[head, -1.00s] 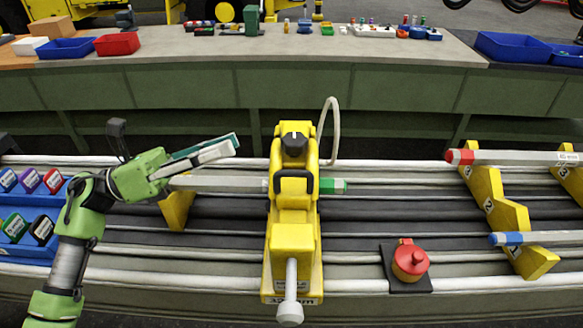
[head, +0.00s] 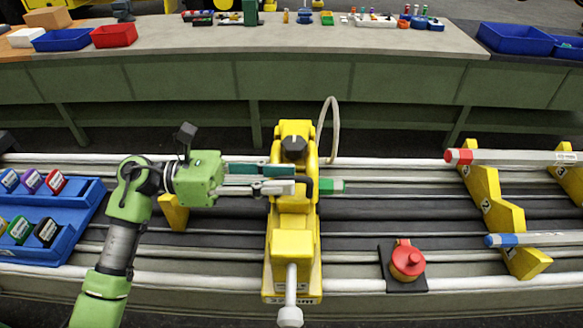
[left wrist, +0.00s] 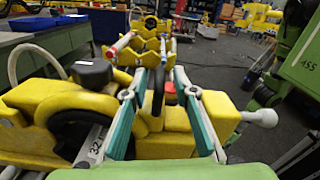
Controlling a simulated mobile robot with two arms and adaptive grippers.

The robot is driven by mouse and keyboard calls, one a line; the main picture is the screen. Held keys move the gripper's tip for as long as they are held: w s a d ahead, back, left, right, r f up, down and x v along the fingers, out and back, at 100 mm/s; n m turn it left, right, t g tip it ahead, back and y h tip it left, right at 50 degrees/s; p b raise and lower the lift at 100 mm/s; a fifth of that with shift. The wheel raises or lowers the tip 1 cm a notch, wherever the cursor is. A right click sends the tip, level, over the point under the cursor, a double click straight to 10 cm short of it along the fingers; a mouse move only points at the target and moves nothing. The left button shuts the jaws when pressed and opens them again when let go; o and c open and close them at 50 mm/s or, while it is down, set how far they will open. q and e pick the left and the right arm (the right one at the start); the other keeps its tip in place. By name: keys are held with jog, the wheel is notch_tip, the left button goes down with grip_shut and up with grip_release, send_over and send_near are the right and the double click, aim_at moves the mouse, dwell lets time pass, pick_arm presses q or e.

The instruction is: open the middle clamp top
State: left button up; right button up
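The yellow clamp (head: 292,243) stands in the middle of the rails, with a black knob (head: 294,146) on top and a pale lever at its front. A grey bar with a green end (head: 336,186) passes through it, and its top appears down over the bar. My left gripper (head: 295,179) reaches in from the left at the clamp's black handle. In the left wrist view the open fingers (left wrist: 161,76) stand either side of the black handle (left wrist: 158,92), with gaps visible; contact is unclear. My right gripper is out of view.
A red button (head: 407,259) sits right of the clamp. Yellow stepped supports (head: 493,205) hold bars further right. A blue rack (head: 60,240) with coloured blocks is at left. A pale hose (head: 333,118) curves up behind the clamp.

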pick_arm(q)
jog(key=shift+d, duration=1.25)
grip_shut()
jog(key=shift+w+p, duration=0.1)
jog(key=shift+p, duration=0.2)
jog(key=shift+r, duration=0.1)
